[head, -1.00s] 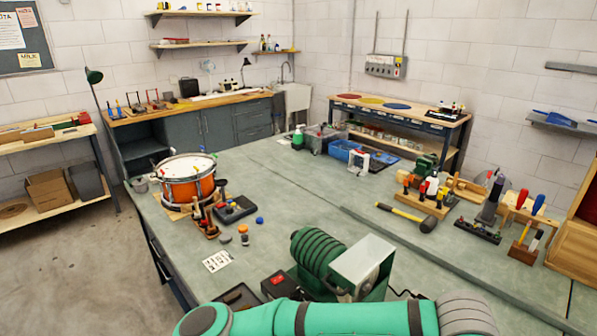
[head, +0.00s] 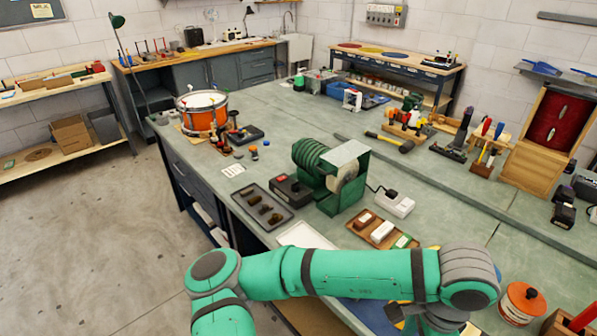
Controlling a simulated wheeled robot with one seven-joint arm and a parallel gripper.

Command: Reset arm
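My green arm crosses the bottom of the head view, bent, with its grey joints at the left and right ends. The links beyond the right joint run down out of the frame. My gripper is not visible, so its fingers and anything in them are hidden. The arm lies in front of the near edge of the grey-green bench (head: 300,120) and covers part of what lies there.
A green grinder-like machine (head: 325,170) stands beyond my arm, near a dark tray (head: 267,208) and wooden tray (head: 385,232). An orange drum (head: 203,112) sits farther back. An orange-and-white container (head: 521,303) is right of my arm. Floor at left is clear.

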